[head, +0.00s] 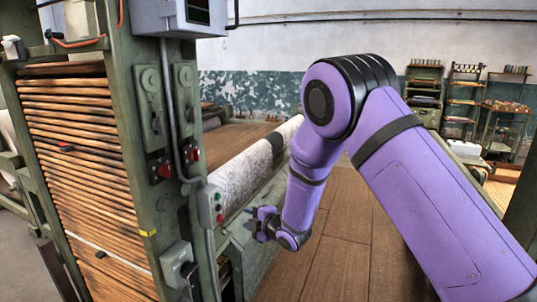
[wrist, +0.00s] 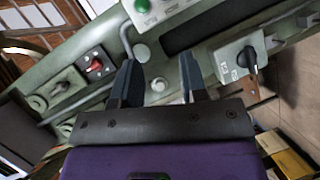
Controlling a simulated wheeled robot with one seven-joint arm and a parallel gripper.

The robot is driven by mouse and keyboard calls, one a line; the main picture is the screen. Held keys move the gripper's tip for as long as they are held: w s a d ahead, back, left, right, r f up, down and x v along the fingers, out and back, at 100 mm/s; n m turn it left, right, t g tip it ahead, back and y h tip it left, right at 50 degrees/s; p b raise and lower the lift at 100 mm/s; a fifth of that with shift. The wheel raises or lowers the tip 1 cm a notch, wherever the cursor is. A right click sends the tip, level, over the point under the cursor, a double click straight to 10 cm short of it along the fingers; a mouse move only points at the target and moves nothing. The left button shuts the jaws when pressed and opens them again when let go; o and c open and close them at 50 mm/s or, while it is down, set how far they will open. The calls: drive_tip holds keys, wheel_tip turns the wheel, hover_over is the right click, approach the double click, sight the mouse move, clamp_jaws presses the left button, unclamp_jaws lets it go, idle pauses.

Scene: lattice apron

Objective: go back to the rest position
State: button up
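My gripper (head: 260,222) is at the end of my purple arm, low in the middle of the head view, just right of the green machine post (head: 170,110). In the wrist view my gripper (wrist: 158,72) has its two dark fingers apart, with a clear gap between them and nothing held. Beyond the fingers is the green machine panel; I cannot tell the exact distance to it. The arm is bent, with its elbow high and its forearm hanging down.
A button box (head: 214,204) and a rotary switch box (head: 177,263) stick out from the post, close left of my gripper. A pale fabric roll (head: 248,175) lies behind. Wooden floor (head: 350,240) is clear below the arm. Shelves (head: 464,92) stand at the back right.

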drive_tip(key=d+r+m+t+h, duration=0.1)
drive_tip(key=d+r+m+h, duration=0.45)
drive_tip(key=d+r, duration=0.75)
drive_tip(key=s+d+r+m+g+h, duration=0.1)
drive_tip(key=s+d+r+m+h, duration=0.2)
drive_tip(key=s+d+r+m, duration=0.7)
drive_tip(key=s+d+r+m+g, duration=0.1)
drive_tip(key=s+d, duration=0.3)
drive_tip(key=s, duration=0.6)
drive_tip(key=s+d+r+m+g+h, duration=0.1)
drive_tip(key=s+d+m, duration=0.3)
drive_tip(key=s, duration=0.6)
drive_tip(key=s+d+r+m+g+h, duration=0.1)
drive_tip(key=s+d+r+m+g, duration=0.2)
drive_tip(key=s, duration=0.7)
drive_tip(key=shift+s+d+r+g, duration=0.15)
drive_tip(key=shift+s+d+g, duration=0.15)
drive_tip(key=shift+d, duration=0.75)
drive_tip(key=shift+w+m, duration=0.1)
drive_tip(key=shift+m, duration=0.15)
